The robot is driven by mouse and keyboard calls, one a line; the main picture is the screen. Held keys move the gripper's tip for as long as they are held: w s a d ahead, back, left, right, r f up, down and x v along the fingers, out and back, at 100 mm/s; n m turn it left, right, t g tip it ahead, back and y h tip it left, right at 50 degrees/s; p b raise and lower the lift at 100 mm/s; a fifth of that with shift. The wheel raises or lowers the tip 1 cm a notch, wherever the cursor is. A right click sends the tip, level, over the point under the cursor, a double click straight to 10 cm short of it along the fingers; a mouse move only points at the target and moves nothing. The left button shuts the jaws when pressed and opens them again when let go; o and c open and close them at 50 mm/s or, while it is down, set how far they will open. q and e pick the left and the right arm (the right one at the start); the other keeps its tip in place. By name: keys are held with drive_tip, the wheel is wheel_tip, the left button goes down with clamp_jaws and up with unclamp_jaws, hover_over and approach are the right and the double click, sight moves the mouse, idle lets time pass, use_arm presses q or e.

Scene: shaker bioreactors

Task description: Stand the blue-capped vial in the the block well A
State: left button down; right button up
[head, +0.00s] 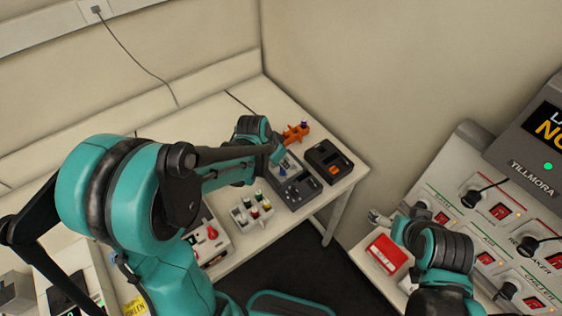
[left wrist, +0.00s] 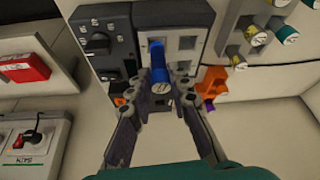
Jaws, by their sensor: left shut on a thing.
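In the left wrist view, my left gripper (left wrist: 157,86) is shut on the blue-capped vial (left wrist: 157,56). The blue part points up the picture and overlaps the block (left wrist: 187,25), a pale plate with dark square wells on a grey device (left wrist: 118,22). I cannot tell whether the vial's lower end is inside a well or above it. In the head view, my left gripper (head: 279,156) is over the grey device (head: 297,193), and my arm hides part of the block. My right gripper (head: 377,217) is away to the right, with its jaws too small to read.
A white rack (head: 240,221) with several capped vials stands left of the device. An orange holder (head: 295,132) with a purple part is behind it. A dark box with an orange panel (head: 328,161) is on the right. A control panel (head: 470,200) fills the far right.

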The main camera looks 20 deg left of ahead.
sight(281, 168)
use_arm(q)
drive_tip(key=shift+f+b, duration=0.7)
drive_tip(key=shift+f, duration=0.15)
idle(0.6)
drive_tip(key=shift+f+b, duration=0.7)
drive_tip(key=shift+f, duration=0.05)
drive_tip(key=c, duration=1.3)
unclamp_jaws()
wheel_tip(281, 168, up, 7)
drive_tip(key=p, duration=0.5)
